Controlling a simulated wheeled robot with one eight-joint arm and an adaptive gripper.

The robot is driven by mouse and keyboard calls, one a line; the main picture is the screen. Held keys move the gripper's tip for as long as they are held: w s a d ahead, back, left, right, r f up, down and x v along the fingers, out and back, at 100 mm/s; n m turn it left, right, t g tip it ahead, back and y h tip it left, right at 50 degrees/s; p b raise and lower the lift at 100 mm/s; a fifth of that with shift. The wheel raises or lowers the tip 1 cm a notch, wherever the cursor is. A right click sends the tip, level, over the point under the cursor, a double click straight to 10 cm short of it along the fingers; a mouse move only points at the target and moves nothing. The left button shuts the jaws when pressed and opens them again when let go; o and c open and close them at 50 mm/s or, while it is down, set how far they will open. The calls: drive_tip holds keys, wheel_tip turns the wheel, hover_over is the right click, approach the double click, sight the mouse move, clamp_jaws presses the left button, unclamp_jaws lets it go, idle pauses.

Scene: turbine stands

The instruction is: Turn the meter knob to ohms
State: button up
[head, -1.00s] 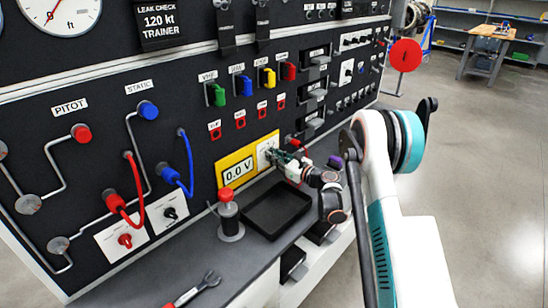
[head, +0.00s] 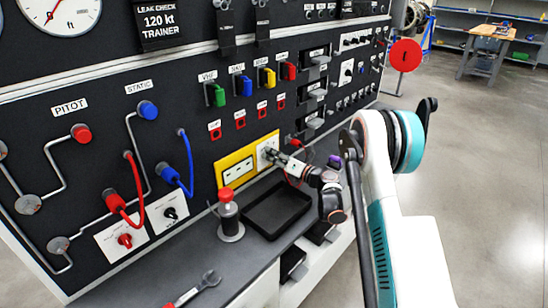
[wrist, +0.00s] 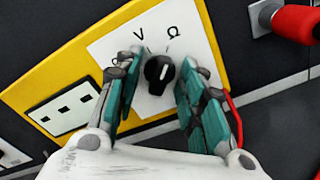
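The yellow meter (head: 222,164) is set in the black panel; it also shows in the wrist view (wrist: 62,75). Its black knob (wrist: 159,73) sits on a white plate (wrist: 197,45) marked V and Ω, with a partly hidden mark at left. The knob's white line tilts up and right, toward the Ω. The display (wrist: 64,107) shows dash-like blocks instead of a number. My gripper (wrist: 161,66) is open, with one teal finger on each side of the knob and small gaps showing. In the head view my gripper (head: 272,155) is at the meter's right end.
A black tray (head: 302,203) lies on the bench below the meter. A red-topped post (head: 229,215) and a wrench (head: 207,283) are to its left. A red-handled part (wrist: 296,22) and a red lead (wrist: 234,112) are right of the meter.

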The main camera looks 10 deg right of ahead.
drive_tip(key=shift+o, duration=0.8)
drive_tip(key=v, duration=0.5)
